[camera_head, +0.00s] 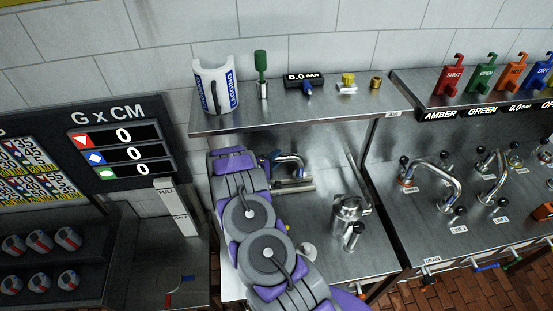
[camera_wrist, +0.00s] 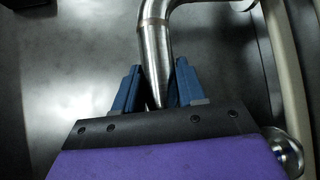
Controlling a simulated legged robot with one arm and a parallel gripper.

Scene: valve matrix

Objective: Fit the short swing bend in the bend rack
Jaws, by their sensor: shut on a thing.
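A steel bent pipe, which looks like the short swing bend (camera_wrist: 155,45), runs down between the two blue fingers of my gripper (camera_wrist: 153,78) in the wrist view. The fingers are shut on its straight leg, and its top curves away to the right. In the head view the bend (camera_head: 291,159) shows beside my gripper (camera_head: 274,157), low over the left part of the steel bench. A metal bar (camera_head: 294,186) lies just below it; I cannot tell whether this is the bend rack. My arm hides part of this spot.
A steel jug-like vessel (camera_head: 348,207) stands right of my arm. A shelf (camera_head: 330,117) above carries a white lagging piece (camera_head: 214,88), a green-handled tool (camera_head: 261,72) and a gauge (camera_head: 304,80). Mounted bent pipes (camera_head: 440,180) stand on the right bench.

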